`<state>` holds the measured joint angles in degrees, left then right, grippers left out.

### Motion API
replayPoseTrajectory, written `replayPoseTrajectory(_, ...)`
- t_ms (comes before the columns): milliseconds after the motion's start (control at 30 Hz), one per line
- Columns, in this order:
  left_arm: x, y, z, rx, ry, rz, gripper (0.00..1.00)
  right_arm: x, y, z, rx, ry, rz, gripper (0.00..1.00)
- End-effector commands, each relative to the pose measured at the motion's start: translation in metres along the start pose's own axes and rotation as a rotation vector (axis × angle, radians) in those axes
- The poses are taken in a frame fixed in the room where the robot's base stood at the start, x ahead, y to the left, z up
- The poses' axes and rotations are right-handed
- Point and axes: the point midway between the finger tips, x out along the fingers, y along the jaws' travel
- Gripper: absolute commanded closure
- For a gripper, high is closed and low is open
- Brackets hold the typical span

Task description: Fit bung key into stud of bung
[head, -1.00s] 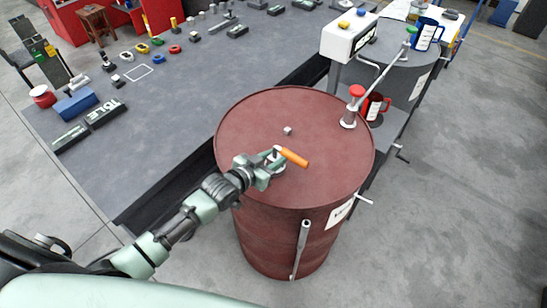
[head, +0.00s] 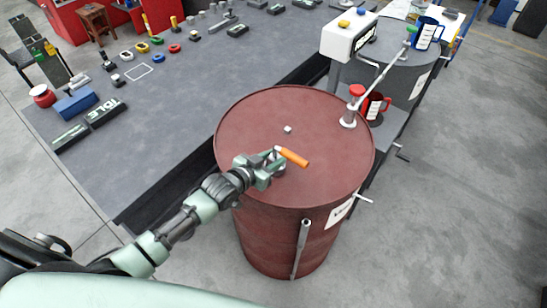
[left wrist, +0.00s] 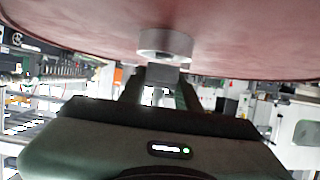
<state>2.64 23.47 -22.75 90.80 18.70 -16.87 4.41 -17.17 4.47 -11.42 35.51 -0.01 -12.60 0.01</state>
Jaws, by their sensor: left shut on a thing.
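The red barrel (head: 255,115) stands upright, with a small grey stud (head: 288,129) near the middle of its lid. My left gripper (head: 272,168) is over the near part of the lid, below the stud in the head view. It is shut on the bung key, whose orange handle (head: 294,157) sticks out to the right. In the left wrist view the fingers (left wrist: 160,88) close on a grey block, against a silver round piece (left wrist: 165,43) in front of the red lid. I cannot tell whether that piece touches the lid. My right gripper is not in view.
A pump with a red knob (head: 357,91) rises from the lid's right edge, near a red mug (head: 376,106). A grey barrel (head: 400,62) and a white box (head: 349,37) stand behind. A dark table (head: 190,85) with several small items lies left.

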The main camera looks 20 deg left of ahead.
Motion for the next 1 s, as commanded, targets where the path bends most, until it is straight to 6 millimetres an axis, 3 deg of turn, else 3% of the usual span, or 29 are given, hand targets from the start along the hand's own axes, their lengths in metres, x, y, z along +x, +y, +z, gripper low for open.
replayPoseTrajectory(733,0.008,0.000,0.016,-0.001,0.004,0.000,1.00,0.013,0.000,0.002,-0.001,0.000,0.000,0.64)
replayPoseTrajectory(767,0.007,0.000,0.016,-0.001,0.004,0.001,0.65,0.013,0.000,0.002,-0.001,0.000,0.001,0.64)
replayPoseTrajectory(833,0.007,0.000,0.016,-0.001,0.002,0.001,0.45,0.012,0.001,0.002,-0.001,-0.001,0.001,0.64)
replayPoseTrajectory(1000,0.007,0.001,0.021,-0.001,-0.008,0.001,0.42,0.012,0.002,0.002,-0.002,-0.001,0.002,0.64)
